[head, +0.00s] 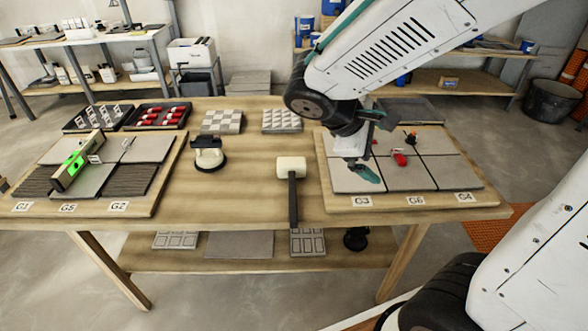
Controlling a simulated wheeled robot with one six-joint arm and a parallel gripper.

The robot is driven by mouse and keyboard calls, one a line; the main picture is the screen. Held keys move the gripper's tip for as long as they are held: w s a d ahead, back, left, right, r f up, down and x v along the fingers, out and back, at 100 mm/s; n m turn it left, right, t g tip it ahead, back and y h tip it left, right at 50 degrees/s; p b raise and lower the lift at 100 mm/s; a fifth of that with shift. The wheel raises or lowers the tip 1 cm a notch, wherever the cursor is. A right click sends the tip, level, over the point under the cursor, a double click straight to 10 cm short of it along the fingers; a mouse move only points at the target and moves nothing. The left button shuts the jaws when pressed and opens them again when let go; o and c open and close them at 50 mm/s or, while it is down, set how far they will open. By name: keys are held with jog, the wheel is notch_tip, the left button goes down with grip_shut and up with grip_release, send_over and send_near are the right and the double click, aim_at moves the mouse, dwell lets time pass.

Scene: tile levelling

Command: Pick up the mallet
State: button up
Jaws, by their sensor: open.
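The mallet (291,168) lies on the wooden table between the two tile boards. It has a cream-white head and a dark handle (293,205) that points toward the table's front edge. My gripper (366,176) is open and hangs over the right tile board, to the right of the mallet and apart from it. My arm comes in from the upper right and hides part of that board's back edge.
The right board (350,203) holds grey tiles and red pieces (399,158). A suction cup (208,155) stands left of the mallet. Trays (158,117) and tile samples (222,121) line the back.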

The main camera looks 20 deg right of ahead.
jog(key=w+a+f+n+t+h, duration=0.35)
jog(key=w+f+n, duration=0.4)
jog(key=w, duration=0.25)
jog(key=n+t+y, duration=0.3)
jog(key=n+t, duration=0.4)
jog(key=n, duration=0.5)
send_near(288, 169)
jog(key=shift+m+g+x, duration=0.25)
jog(key=shift+x, duration=0.9)
jog(key=shift+d+f, duration=0.25)
jog(key=shift+d, duration=0.05)
jog(key=x, duration=0.7)
jog(key=shift+w+r, duration=0.15)
jog(key=shift+w, duration=0.15)
jog(key=c, duration=1.1)
jog(key=shift+c, duration=0.2)
